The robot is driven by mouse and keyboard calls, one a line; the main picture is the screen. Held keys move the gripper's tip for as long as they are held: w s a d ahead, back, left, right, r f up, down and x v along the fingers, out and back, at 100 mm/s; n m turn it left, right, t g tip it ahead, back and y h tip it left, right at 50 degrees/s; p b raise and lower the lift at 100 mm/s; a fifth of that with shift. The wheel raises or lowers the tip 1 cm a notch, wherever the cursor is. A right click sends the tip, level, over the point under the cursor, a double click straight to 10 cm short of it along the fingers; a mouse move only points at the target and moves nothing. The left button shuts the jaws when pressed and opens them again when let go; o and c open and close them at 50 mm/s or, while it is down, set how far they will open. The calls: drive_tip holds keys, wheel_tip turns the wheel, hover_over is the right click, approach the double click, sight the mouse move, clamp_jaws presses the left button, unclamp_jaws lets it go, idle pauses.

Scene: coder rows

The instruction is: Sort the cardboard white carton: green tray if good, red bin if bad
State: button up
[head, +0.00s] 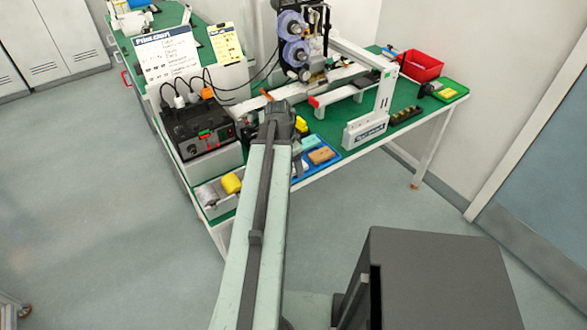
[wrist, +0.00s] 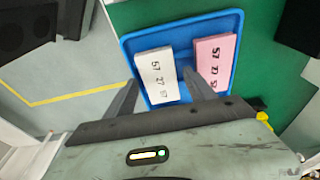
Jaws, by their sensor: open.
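In the wrist view a white carton (wrist: 158,76) with dark printed digits lies in a blue tray (wrist: 133,42), left of a pink carton (wrist: 214,60). My gripper (wrist: 165,80) is open, its fingers pointing toward the tray. The white carton shows between the fingers, the right fingertip near the pink one; I cannot tell the height gap. In the head view my gripper (head: 280,112) is over the near bench edge and partly hides the blue tray (head: 336,160). The red bin (head: 421,66) stands at the far right, with a green tray (head: 450,92) beside it holding a yellow item.
A black control box (head: 200,130) with cables stands left of my gripper. A coder machine (head: 300,45) with purple reels stands behind, and a white frame (head: 372,100) stands to the right. A grey bin (head: 215,195) holds a yellow item. Open floor lies in front of the bench.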

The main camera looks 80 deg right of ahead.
sight(293, 168)
drive_tip(key=c, duration=0.8)
drive_tip(key=shift+r+p, duration=2.6)
drive_tip(key=shift+c, duration=0.2)
drive_tip(key=shift+f, duration=0.1)
